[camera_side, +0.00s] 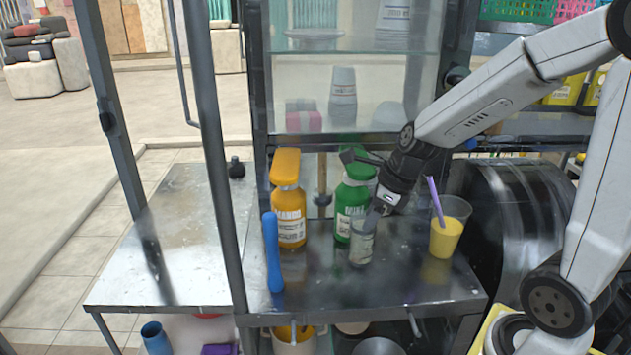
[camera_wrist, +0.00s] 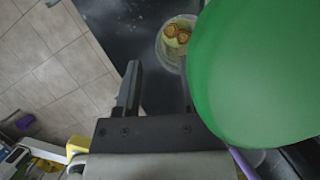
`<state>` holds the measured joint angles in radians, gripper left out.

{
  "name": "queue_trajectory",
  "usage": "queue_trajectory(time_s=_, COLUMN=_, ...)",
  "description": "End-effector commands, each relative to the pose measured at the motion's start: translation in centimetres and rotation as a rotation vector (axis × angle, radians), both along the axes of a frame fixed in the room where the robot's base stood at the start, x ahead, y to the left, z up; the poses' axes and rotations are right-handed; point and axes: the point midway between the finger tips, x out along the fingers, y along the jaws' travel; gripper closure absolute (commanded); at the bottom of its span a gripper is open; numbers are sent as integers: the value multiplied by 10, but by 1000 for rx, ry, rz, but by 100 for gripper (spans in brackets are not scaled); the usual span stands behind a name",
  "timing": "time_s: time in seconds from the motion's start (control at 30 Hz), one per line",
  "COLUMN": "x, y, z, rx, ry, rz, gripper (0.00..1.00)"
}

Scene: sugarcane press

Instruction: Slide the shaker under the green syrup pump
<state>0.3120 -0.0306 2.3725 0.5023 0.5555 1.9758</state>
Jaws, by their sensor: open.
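The shaker (camera_side: 361,246), a small clear cup with a pale label, stands upright on the dark metal counter, just in front of the green syrup pump bottle (camera_side: 352,208). In the wrist view, the shaker (camera_wrist: 164,50) is seen from above with round orange-brown pieces inside, ahead of my fingers. The green bottle (camera_wrist: 255,70) fills the right of that view, very close. My gripper (camera_side: 376,212) is open, angled down over the shaker beside the green bottle; its fingers (camera_wrist: 160,85) appear apart with nothing between them. Contact with the shaker is unclear.
A yellow-orange pump bottle (camera_side: 288,212) and a blue stick-like tool (camera_side: 272,252) stand to the left. A cup of yellow drink with a purple straw (camera_side: 447,230) stands close on the right. The counter's front (camera_side: 400,293) is clear.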

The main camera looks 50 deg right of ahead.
Motion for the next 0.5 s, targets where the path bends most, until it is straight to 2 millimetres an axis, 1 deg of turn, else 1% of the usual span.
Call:
queue_trajectory(time_s=0.03, x=2, y=1, z=-6, rx=2, ry=4, rz=2, gripper=49)
queue_trajectory(time_s=0.2, x=7, y=4, z=-22, rx=0, ry=4, rz=1, gripper=49)
queue_trajectory(time_s=0.5, x=15, y=7, z=-38, rx=0, ry=0, rz=1, gripper=49)
